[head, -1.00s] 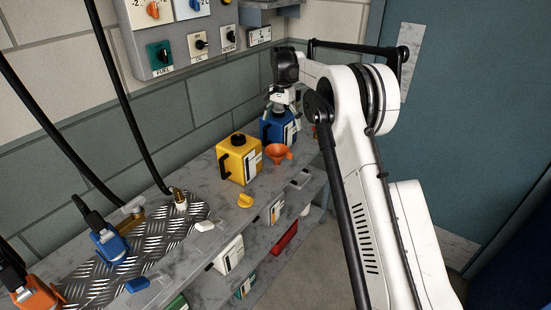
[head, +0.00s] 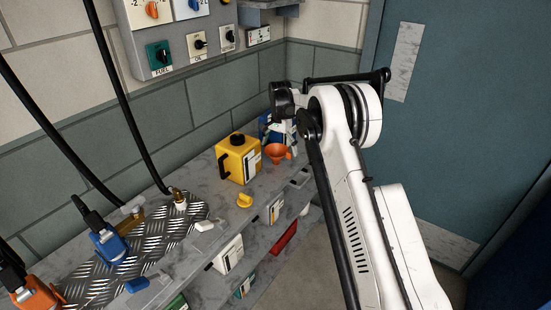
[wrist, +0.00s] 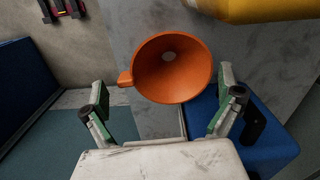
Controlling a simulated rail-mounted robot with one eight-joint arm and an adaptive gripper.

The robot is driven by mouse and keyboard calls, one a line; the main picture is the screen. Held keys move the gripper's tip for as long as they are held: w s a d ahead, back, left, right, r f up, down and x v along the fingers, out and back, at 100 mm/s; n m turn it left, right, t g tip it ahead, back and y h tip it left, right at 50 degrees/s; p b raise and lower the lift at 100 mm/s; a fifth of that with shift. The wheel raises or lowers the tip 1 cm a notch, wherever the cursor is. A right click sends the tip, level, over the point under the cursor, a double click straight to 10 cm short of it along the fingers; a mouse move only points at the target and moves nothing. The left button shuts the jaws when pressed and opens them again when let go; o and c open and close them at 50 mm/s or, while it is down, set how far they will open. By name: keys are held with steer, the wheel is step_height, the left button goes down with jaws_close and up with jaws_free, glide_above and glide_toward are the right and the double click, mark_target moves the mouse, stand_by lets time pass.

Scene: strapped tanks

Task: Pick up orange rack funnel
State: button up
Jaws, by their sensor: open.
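The orange funnel (head: 277,153) stands on the top shelf at its front edge, just right of the yellow canister, with its wide mouth up. In the wrist view the funnel (wrist: 172,68) lies ahead of and between my fingertips, with a small tab on its left side. My gripper (wrist: 165,95) is open, one finger on each side below the funnel, and does not visibly hold it. In the head view my gripper (head: 286,138) is just above and behind the funnel, partly hidden by my wrist and arm.
The yellow canister (head: 238,160) stands close left of the funnel. The blue canister (head: 270,130) is behind it, and its blue side (wrist: 262,140) lies beside my right finger. A yellow cap (head: 245,201) lies on the shelf (head: 205,178). Lower shelves hold more containers.

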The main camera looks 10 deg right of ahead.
steer(key=shift+f, duration=0.8)
steer(key=c, duration=1)
steer(key=shift+c, duration=0.2)
steer(key=shift+r, duration=0.15)
